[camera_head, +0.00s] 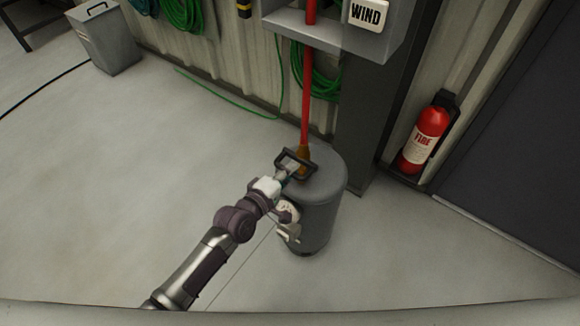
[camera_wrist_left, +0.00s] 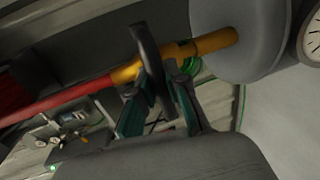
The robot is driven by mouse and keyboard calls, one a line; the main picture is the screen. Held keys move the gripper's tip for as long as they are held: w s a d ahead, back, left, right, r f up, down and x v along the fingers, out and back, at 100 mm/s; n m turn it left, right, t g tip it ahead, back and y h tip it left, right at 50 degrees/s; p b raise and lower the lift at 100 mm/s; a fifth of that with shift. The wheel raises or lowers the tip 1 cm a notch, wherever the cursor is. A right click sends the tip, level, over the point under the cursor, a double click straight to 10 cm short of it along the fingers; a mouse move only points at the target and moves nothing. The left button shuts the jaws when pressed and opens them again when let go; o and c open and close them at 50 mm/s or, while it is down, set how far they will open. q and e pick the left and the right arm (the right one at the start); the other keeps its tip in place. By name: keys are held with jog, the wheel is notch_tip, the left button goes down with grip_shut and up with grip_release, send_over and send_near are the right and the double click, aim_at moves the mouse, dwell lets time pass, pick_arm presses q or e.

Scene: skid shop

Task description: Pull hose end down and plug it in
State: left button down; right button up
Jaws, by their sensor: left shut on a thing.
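The red hose (camera_head: 307,95) runs straight down from the grey wall box to the top of the grey tank (camera_head: 318,215). Its orange hose end (camera_head: 304,158) meets the tank's top; I cannot tell how deep it sits there. A black handle (camera_head: 294,163) sticks out at the hose end. My left gripper (camera_head: 287,172) is shut on this handle, beside the tank top. In the left wrist view, the teal fingers close around the dark handle (camera_wrist_left: 147,55), and the orange end (camera_wrist_left: 215,42) reaches the tank (camera_wrist_left: 245,30). My right gripper is out of view.
The wall box (camera_head: 375,45) with a WIND sign (camera_head: 367,14) overhangs the tank. A fire extinguisher (camera_head: 425,135) hangs at the right. Green hoses (camera_head: 318,75) hang on the wall, and one trails over the floor. A grey bin (camera_head: 105,38) stands back left. The floor at left is mostly clear.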

pick_arm(q)
notch_tip(320, 180, down, 2)
jog(key=shift+s+f, duration=0.1)
jog(key=shift+s, duration=0.05)
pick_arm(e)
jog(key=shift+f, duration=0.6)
pick_arm(q)
jog(key=c, duration=1.1)
grip_release()
jog(key=shift+c, duration=0.2)
jog(key=shift+r, duration=0.25)
jog(key=v, duration=1.2)
